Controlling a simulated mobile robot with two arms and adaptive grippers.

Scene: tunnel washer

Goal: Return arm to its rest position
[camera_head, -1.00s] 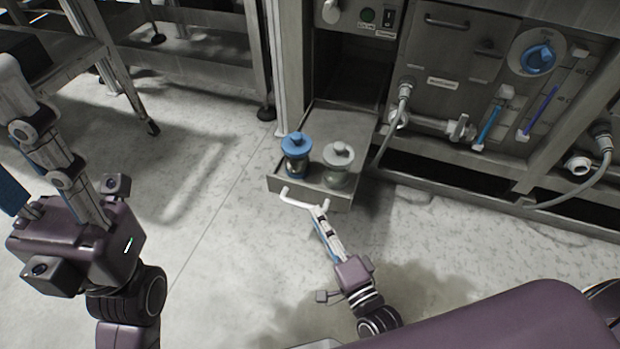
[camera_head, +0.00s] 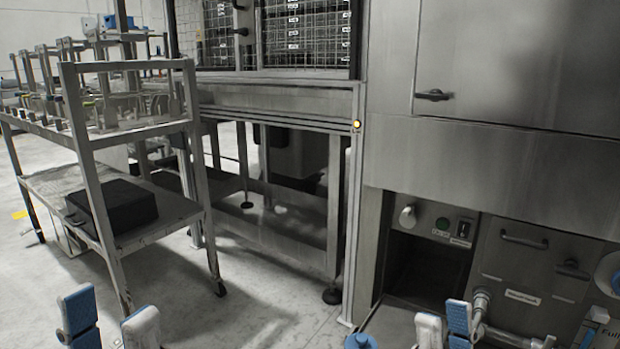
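My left gripper (camera_head: 110,321) shows at the bottom left of the head view. Its two blue-and-white fingers stand upright and apart with nothing between them. My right gripper (camera_head: 444,326) shows at the bottom, right of the middle. Its two fingers point up with a narrow gap and nothing visible between them. Both arms below the fingers are out of frame. The blue cap (camera_head: 360,342) of a canister just shows at the bottom edge, left of my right gripper. The rest of the canister is hidden below the frame.
A metal cart (camera_head: 150,228) with a black box (camera_head: 112,205) on its lower shelf stands at the left. The steel washer machine (camera_head: 480,165) fills the right, with an open compartment (camera_head: 425,265) low down. Bare floor (camera_head: 240,300) lies between cart and machine.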

